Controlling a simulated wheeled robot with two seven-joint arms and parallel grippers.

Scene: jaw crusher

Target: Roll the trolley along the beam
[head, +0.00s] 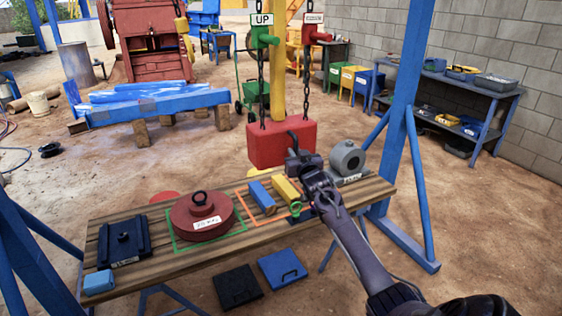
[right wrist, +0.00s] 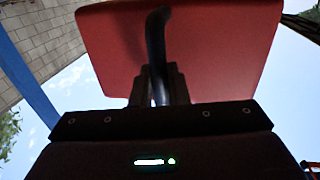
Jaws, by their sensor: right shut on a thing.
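The chains carry a green "UP" grip (head: 263,38) and a red grip (head: 310,36). The overhead beam and trolley top are out of view. My left gripper is not in view.
A wooden bench (head: 160,255) lies below my right arm, bearing a dark red weight (head: 203,215), a blue bar (head: 262,197), a yellow bar (head: 286,190) and a grey ringed part (head: 346,158). A blue frame post (head: 405,90) stands to the right.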

